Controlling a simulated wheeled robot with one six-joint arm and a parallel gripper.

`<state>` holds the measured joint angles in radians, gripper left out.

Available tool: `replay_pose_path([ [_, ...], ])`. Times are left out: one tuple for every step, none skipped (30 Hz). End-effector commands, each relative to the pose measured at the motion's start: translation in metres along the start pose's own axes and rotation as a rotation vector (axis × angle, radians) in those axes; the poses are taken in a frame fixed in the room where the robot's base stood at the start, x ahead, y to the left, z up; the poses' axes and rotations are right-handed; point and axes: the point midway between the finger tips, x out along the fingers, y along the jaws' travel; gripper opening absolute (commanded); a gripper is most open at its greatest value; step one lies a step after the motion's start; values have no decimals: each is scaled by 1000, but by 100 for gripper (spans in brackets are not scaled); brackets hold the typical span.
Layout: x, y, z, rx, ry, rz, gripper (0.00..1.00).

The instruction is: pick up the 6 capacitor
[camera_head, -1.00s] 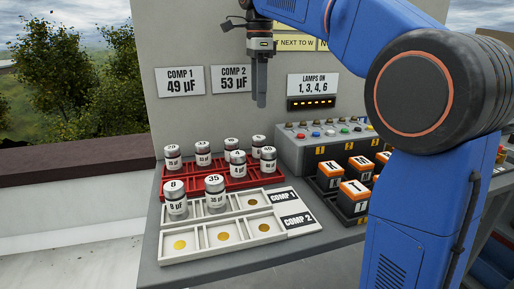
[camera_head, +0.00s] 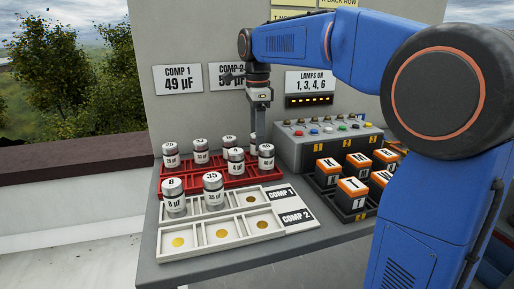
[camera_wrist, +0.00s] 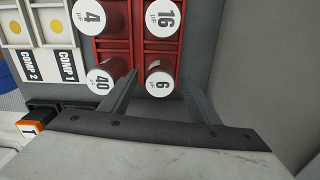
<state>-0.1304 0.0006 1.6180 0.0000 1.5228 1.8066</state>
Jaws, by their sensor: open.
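The 6 capacitor (camera_wrist: 159,86) is a grey can with a white top in the wrist view, standing in the red rack (camera_head: 205,182). It is at the end of its row, beside the 40 capacitor (camera_wrist: 101,81) and past the 16 capacitor (camera_wrist: 162,18). My gripper (camera_wrist: 161,76) is open and empty, with one finger on each side of the 6 capacitor in that view. Whether the fingertips are above its top or down around it, I cannot tell. In the head view my gripper (camera_head: 258,130) points down at the rack's back right and largely hides the 6 capacitor.
The 40 capacitor (camera_head: 266,160) and 4 capacitor (camera_head: 235,165) stand close in front. The 8 capacitor (camera_head: 174,197) and 35 capacitor (camera_head: 213,191) stand in the white COMP 1 tray (camera_head: 281,194). A grey panel (camera_head: 180,110) rises behind; a switch box (camera_head: 300,152) stands right.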

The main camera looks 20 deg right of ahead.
Motion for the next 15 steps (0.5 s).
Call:
replay_pose_path([
  [8, 1, -1, 0, 1, 3, 56],
  [11, 0, -1, 0, 0, 2, 56],
  [16, 0, 0, 0, 0, 2, 56],
  [19, 0, 0, 0, 1, 2, 56],
  [21, 0, 0, 0, 0, 2, 56],
  [24, 0, 0, 0, 0, 1, 56],
  [25, 0, 0, 0, 0, 0, 56],
  [26, 0, 0, 0, 0, 0, 56],
  [27, 0, 0, 0, 0, 0, 56],
  [27, 0, 0, 0, 0, 0, 56],
  [27, 0, 0, 0, 0, 0, 56],
  [27, 0, 0, 0, 0, 0, 56],
  [27, 0, 0, 0, 0, 0, 56],
  [27, 0, 0, 0, 0, 0, 56],
  [27, 0, 0, 0, 0, 0, 53],
])
